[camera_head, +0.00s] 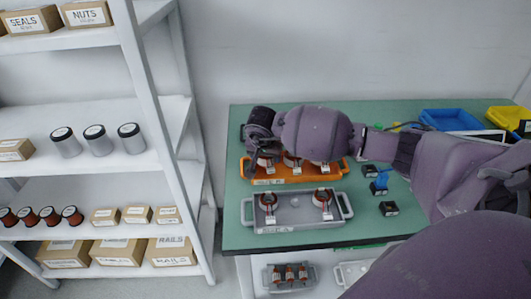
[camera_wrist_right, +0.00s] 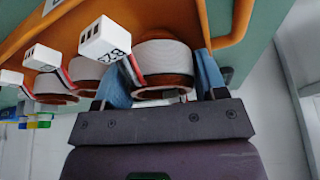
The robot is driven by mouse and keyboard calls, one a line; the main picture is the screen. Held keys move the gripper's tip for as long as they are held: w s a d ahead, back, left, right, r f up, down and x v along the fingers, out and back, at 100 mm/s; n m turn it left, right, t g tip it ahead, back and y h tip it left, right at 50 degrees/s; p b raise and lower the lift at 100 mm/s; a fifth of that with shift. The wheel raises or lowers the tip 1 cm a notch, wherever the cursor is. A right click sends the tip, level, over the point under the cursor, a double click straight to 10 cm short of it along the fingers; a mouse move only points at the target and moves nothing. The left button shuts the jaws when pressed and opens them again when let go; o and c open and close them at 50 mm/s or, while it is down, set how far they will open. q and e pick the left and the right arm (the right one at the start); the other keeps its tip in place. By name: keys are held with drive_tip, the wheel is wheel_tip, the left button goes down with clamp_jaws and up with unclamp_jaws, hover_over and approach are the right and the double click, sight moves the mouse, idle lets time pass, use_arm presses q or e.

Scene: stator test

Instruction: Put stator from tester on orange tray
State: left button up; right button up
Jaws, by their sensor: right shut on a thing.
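My right gripper (camera_wrist_right: 162,82) has its blue fingers on both sides of a stator (camera_wrist_right: 165,58), a white and copper ring with a white numbered connector, and is shut on it. This stator is at the right end of a row over the orange tray (camera_wrist_right: 222,38); I cannot tell whether it touches the tray floor. Two other stators (camera_wrist_right: 95,72) (camera_wrist_right: 50,86) are to its left in the wrist view. In the head view the orange tray (camera_head: 290,180) is partly hidden by my right arm, and the gripper is at its left end. My left gripper is out of view.
A grey tray (camera_head: 295,213) with two stators stands in front of the orange tray. Small black devices (camera_head: 389,208), one with a blue part (camera_head: 381,180), stand to the right. Blue (camera_head: 450,119) and yellow bins (camera_head: 507,117) are at the back right. A shelf rack stands left.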

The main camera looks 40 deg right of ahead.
drive_tip(key=shift+f, duration=0.3)
idle(0.5)
drive_tip(key=o, duration=1)
drive_tip(key=shift+r, duration=0.1)
drive_tip(key=shift+r+p, duration=0.85)
drive_tip(key=shift+r, duration=1.55)
drive_tip(key=o, duration=0.3)
